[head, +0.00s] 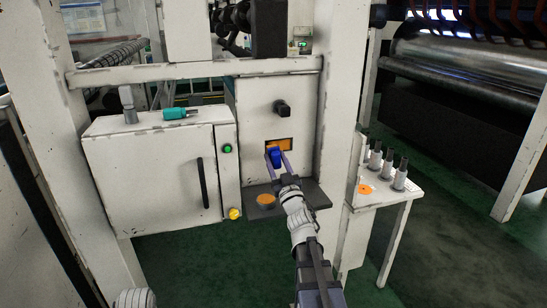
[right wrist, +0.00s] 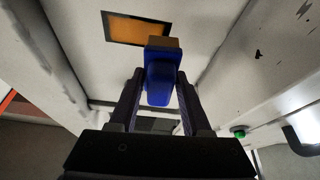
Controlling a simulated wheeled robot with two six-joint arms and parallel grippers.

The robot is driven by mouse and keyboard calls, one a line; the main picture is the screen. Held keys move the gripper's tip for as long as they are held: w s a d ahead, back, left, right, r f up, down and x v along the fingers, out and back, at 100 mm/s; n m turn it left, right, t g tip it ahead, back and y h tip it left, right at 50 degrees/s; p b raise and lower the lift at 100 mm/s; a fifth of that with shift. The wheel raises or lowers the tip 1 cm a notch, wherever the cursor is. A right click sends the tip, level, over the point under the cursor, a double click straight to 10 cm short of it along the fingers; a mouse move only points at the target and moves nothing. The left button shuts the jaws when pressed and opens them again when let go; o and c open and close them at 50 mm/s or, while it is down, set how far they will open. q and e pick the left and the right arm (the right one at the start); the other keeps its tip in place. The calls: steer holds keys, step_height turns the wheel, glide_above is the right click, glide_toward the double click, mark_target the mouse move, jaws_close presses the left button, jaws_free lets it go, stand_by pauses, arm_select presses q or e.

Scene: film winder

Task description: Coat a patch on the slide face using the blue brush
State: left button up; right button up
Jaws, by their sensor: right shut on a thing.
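My right gripper (head: 277,160) is shut on the blue brush (head: 274,155). In the right wrist view the brush (right wrist: 160,80) stands between the fingers (right wrist: 158,98), with its brownish tip pointing at the pale panel. The slide face is likely this white upright panel (head: 297,121), which bears an orange, dark-edged rectangular patch (head: 285,144). The patch also shows in the right wrist view (right wrist: 130,28). The brush tip overlaps the patch's lower edge there; I cannot tell whether it touches. My left gripper is out of view.
A dark shelf (head: 315,195) below the panel holds a round orange-topped dish (head: 266,200). A black knob (head: 282,107) juts out above the patch. A white cabinet (head: 150,180) stands left. Several grey bottles (head: 388,163) stand on the side table (head: 392,192) at right.

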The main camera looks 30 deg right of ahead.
steer(key=shift+s+a, duration=0.15)
steer(key=shift+s, duration=0.35)
steer(key=shift+s+a, duration=0.2)
steer(key=shift+s, duration=0.55)
steer(key=shift+s+a, duration=0.15)
steer(key=shift+s, duration=0.6)
steer(key=shift+w+r, duration=0.1)
